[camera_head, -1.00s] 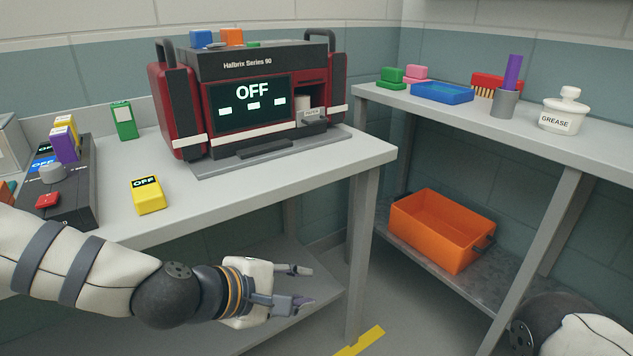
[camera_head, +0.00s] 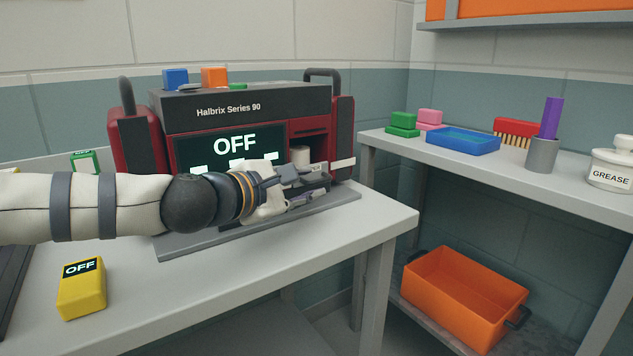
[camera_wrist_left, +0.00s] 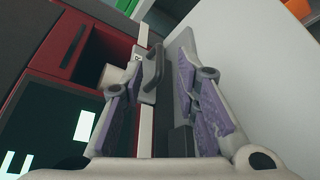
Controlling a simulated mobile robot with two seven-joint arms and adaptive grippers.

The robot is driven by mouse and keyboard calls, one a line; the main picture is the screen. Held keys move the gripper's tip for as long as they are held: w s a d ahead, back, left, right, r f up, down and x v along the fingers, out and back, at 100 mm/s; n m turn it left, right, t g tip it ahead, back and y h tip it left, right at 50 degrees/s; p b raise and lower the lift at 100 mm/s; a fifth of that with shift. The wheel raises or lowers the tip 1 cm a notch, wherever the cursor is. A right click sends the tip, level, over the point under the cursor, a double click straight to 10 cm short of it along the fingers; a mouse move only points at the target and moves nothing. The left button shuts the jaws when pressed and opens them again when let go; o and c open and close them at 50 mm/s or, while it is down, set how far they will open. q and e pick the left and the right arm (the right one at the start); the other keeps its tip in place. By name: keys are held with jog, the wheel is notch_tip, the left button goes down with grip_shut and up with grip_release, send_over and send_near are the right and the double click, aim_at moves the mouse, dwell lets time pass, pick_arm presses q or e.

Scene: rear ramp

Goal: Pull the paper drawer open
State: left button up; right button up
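The red and black Halbrix Series 90 machine (camera_head: 262,108) stands on the bench, its screen showing OFF. Its paper drawer is mostly hidden behind my gripper in the head view; in the left wrist view the grey drawer front (camera_wrist_left: 146,92) shows with its dark handle (camera_wrist_left: 154,68). My left gripper (camera_head: 318,184) is at the machine's lower right front. In the left wrist view its purple-padded fingers (camera_wrist_left: 160,66) are apart, with the handle between or just beyond the tips; I see no clear contact. My right gripper is out of view.
A white roll (camera_head: 301,155) sits in the bay above the drawer. A yellow OFF block (camera_head: 82,288) stands at the bench's front left. The bench (camera_head: 300,250) is clear before the machine. A side shelf and an orange crate (camera_head: 462,300) are at right.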

aim_at(320, 181)
pick_arm(q)
jog(key=x, duration=0.4)
jog(key=shift+w, duration=0.15)
grip_shut()
